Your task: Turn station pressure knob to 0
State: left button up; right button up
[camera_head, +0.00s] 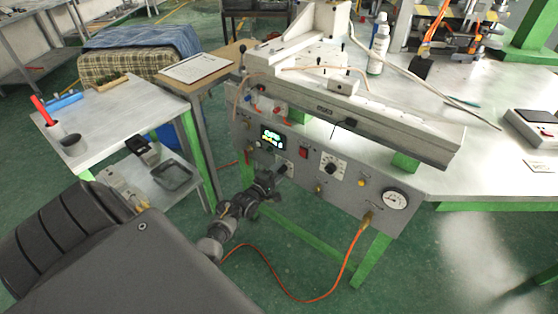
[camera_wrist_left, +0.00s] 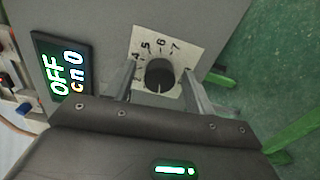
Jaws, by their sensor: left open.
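The black round knob (camera_wrist_left: 159,74) sits on a white dial plate (camera_wrist_left: 180,45) marked with numbers; 4, 5, 6 and 7 are readable. A pale pointer mark shows on its lower side in the left wrist view. My left gripper (camera_wrist_left: 163,60) is open, with one finger on each side of the knob and visible gaps between. In the head view my left gripper (camera_head: 279,172) is at the front panel of the grey station (camera_head: 345,190), and largely hides this knob. The lit display (camera_wrist_left: 62,72) beside the dial reads OFF. My right gripper is not in view.
A second dial knob (camera_head: 328,167), a red switch (camera_head: 303,153) and a pressure gauge (camera_head: 395,200) are on the same panel to the right. An orange hose (camera_head: 345,270) hangs below. A side table (camera_head: 110,115) stands at left.

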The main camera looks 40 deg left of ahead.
pick_arm(q)
jog(key=shift+s, duration=0.1)
jog(key=s, duration=1)
jog(key=shift+s+d+p, duration=0.25)
jog(key=shift+s+p, duration=0.05)
jog(key=shift+p, duration=0.05)
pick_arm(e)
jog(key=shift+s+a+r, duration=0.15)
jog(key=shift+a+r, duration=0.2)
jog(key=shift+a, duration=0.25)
